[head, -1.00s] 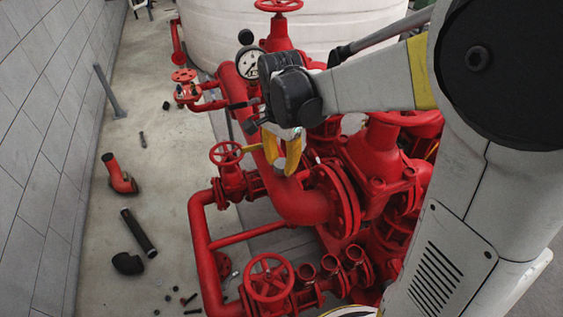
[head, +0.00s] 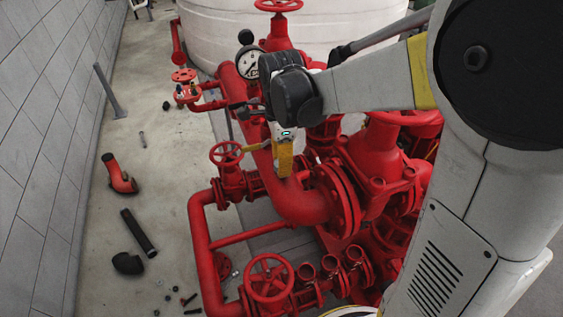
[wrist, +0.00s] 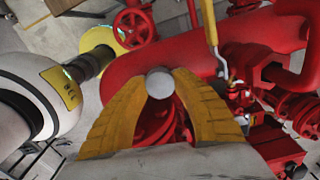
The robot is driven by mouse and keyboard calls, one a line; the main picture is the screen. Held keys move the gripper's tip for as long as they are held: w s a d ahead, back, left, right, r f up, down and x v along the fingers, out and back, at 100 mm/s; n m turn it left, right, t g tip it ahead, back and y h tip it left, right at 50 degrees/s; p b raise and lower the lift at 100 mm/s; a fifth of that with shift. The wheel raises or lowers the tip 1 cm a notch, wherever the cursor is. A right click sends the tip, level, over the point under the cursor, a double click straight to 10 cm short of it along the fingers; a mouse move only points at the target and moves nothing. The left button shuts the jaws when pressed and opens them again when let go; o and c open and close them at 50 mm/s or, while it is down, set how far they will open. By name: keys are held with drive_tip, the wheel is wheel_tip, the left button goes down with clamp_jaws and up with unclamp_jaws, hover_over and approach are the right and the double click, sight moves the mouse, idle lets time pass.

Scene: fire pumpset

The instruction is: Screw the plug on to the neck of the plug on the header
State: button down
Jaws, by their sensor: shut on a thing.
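My gripper (head: 285,163) points down at the large red header pipe (head: 300,207), near its elbow. In the wrist view my gripper (wrist: 160,88) has its two yellow fingers closed on the round grey plug (wrist: 160,82), one on each side. The plug's flat top faces the camera. The red header pipe (wrist: 215,52) passes behind the plug in that view. The neck is hidden beneath the plug and fingers, so I cannot tell how far the plug sits on it. In the head view the fingers hide the plug.
A red handwheel valve (head: 227,154) with a yellow lever stands just left of my gripper. A pressure gauge (head: 248,64) is behind it. Flanges (head: 340,200) and red pump bodies crowd the right. Loose black pipe pieces (head: 139,233) lie on the floor at left.

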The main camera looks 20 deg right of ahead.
drive_tip(key=shift+m, duration=1)
drive_tip(key=shift+m, duration=0.3)
drive_tip(key=c, duration=1)
unclamp_jaws()
